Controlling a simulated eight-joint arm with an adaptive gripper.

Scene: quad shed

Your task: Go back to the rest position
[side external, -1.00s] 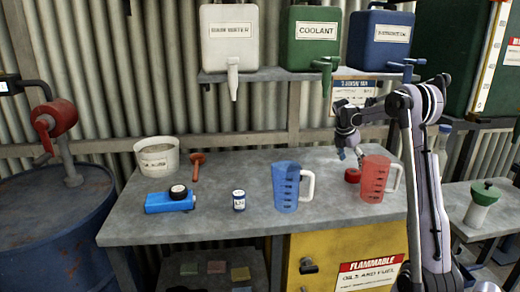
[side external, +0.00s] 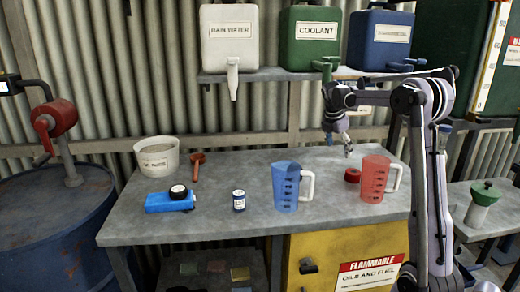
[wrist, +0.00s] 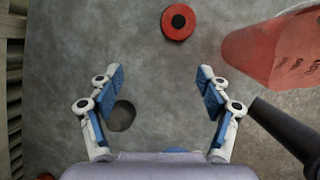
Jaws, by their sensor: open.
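My gripper (side external: 346,149) hangs above the back right part of the grey bench (side external: 240,165), behind and left of the red jug. In the wrist view, its two blue-padded fingers (wrist: 161,76) are spread wide, with only bench top visible between them. A red disc with a dark centre (side external: 352,175) lies on the bench beside the red measuring jug (side external: 374,181). In the wrist view, the disc (wrist: 178,22) is ahead of the fingers and the jug (wrist: 275,50) is to their right.
Labelled tanks (side external: 310,38) sit on a shelf above. A dark rod (wrist: 285,135) shows at the wrist view's right.

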